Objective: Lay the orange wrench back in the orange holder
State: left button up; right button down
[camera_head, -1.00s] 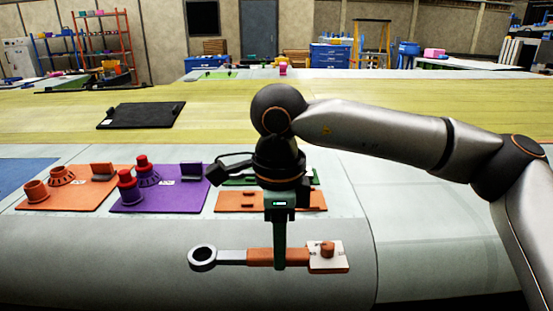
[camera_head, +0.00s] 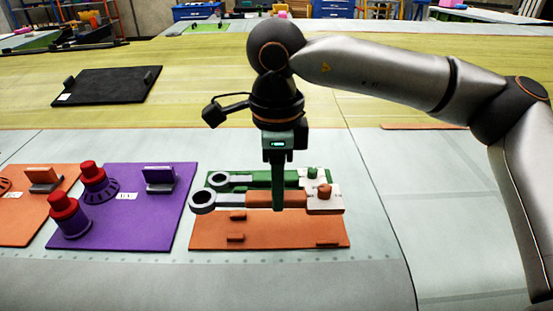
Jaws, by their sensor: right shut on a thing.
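My right gripper (camera_head: 278,205) points down and is shut on the orange handle of the orange wrench (camera_head: 260,200). The wrench lies level across the view, with its grey ring at the left and a white end block with an orange knob at the right. The orange holder (camera_head: 270,233) is a flat orange plate with small raised blocks, on the pale surface. The wrench shows over the far part of this plate and seems held above it; the exact gap is hard to tell. It hides part of the holder's far edge. My left gripper is not in view.
Just behind is a green holder with a green wrench (camera_head: 255,181). A purple plate (camera_head: 140,220) with red-topped parts stands to the left, and another orange plate (camera_head: 30,225) beyond it. A black tray (camera_head: 110,86) lies farther back. The surface right of the holder is clear.

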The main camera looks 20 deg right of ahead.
aim_at(278, 228)
jog(key=shift+w+d, duration=0.1)
jog(key=shift+w, duration=0.3)
jog(key=shift+s+f+b, duration=0.2)
jog(key=shift+f+b, duration=0.5)
jog(key=shift+f, duration=0.2)
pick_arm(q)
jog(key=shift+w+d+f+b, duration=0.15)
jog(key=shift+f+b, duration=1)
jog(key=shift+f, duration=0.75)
pick_arm(e)
jog(key=shift+w+f, duration=0.1)
jog(key=shift+f, duration=1.75)
pick_arm(q)
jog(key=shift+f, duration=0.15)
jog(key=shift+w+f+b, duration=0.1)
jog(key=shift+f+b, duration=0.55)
jog(key=shift+b, duration=0.2)
pick_arm(e)
jog(key=shift+f, duration=0.65)
jog(key=shift+c, duration=2.4)
grip_release()
